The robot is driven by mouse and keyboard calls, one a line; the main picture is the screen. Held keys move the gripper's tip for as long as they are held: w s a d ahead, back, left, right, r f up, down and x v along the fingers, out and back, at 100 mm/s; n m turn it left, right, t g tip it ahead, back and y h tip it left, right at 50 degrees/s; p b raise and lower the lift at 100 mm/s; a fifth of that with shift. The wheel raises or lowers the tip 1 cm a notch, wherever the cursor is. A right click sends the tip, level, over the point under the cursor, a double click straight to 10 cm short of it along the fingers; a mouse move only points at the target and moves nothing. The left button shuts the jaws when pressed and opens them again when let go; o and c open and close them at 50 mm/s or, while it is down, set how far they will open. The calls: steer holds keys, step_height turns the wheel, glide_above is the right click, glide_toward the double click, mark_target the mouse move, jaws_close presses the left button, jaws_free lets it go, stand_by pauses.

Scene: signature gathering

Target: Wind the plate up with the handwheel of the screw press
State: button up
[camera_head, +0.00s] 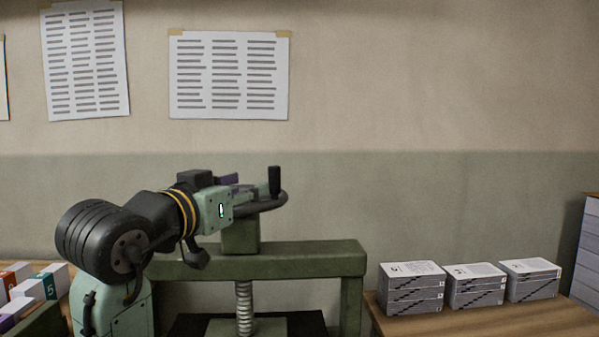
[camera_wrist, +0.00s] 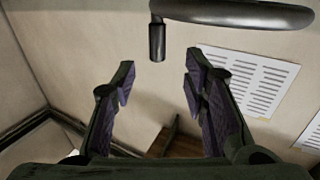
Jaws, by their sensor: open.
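The screw press (camera_head: 310,262) has a green frame with a threaded screw (camera_head: 244,308) below its crossbeam. Its dark handwheel (camera_head: 268,203) lies on top, with an upright black handle (camera_head: 275,181) at its right side. My gripper (camera_head: 235,188) is at the left part of the wheel, short of the handle, and hides some of the rim. In the wrist view, my gripper (camera_wrist: 157,88) is open with nothing between its purple pads. The handle (camera_wrist: 157,42) and the curved rim (camera_wrist: 245,14) show ahead of the fingertips, apart from them. The plate is not clearly seen.
Several stacks of printed papers (camera_head: 414,287) stand on the wooden table (camera_head: 480,321) at the right. Boxes with coloured labels (camera_head: 28,288) are at the lower left. Printed sheets (camera_head: 229,75) hang on the wall. The space above the wheel is clear.

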mark_target(272, 182)
steer(key=p+x, duration=0.2)
steer(key=x, duration=0.3)
steer(key=p+x, duration=0.1)
steer(key=x, duration=0.5)
steer(key=shift+d+f+p, duration=0.15)
steer(key=shift+f+p, duration=0.1)
steer(key=shift+p, duration=0.1)
steer(key=shift+s, duration=0.1)
steer(key=shift+c, duration=0.5)
jaws_close()
